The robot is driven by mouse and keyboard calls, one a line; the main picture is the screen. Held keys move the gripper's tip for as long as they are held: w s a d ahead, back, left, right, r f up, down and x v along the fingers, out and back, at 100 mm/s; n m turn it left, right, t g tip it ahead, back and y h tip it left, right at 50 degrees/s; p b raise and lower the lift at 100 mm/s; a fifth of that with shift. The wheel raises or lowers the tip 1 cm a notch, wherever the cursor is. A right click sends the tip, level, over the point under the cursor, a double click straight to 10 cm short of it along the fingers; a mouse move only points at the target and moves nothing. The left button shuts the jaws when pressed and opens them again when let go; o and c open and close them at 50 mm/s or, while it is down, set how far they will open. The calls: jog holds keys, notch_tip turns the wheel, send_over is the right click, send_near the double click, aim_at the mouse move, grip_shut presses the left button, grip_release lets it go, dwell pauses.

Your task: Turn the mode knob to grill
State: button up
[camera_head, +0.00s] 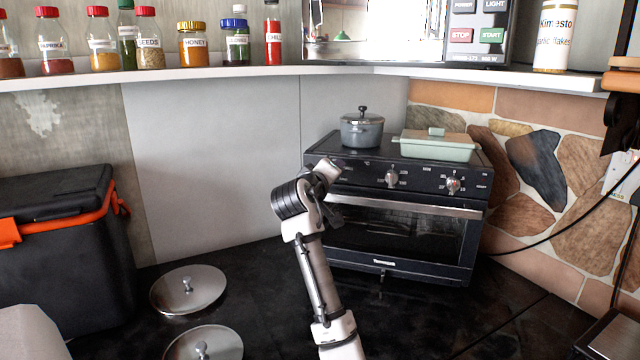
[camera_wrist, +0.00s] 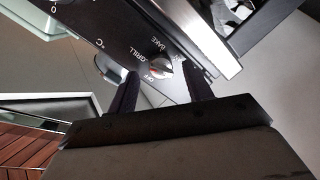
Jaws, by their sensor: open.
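The mode knob (camera_wrist: 163,67) shows in the wrist view on the dark front panel of the toaster oven (camera_head: 400,225), with the labels OFF, GRILL and BAKE around it. Which label its pointer faces is too small to tell surely. My gripper (camera_head: 330,168) is at the left part of the panel in the head view and hides the mode knob there. In the wrist view its two dark fingers are apart, one to each side of the knob. Whether they touch it is unclear.
Two more knobs, a middle one (camera_head: 391,178) and a right one (camera_head: 453,185), are on the panel. A grey pot (camera_head: 362,133) and a green lidded dish (camera_head: 435,149) stand on the oven. A shelf (camera_head: 250,73) with jars runs above. Two metal lids (camera_head: 170,298) lie left of my arm.

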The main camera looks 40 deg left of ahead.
jog(key=v, duration=1.2)
jog(key=shift+s+b, duration=0.25)
jog(key=shift+b, duration=0.1)
jog(key=shift+d+f, duration=0.1)
jog(key=shift+d, duration=0.05)
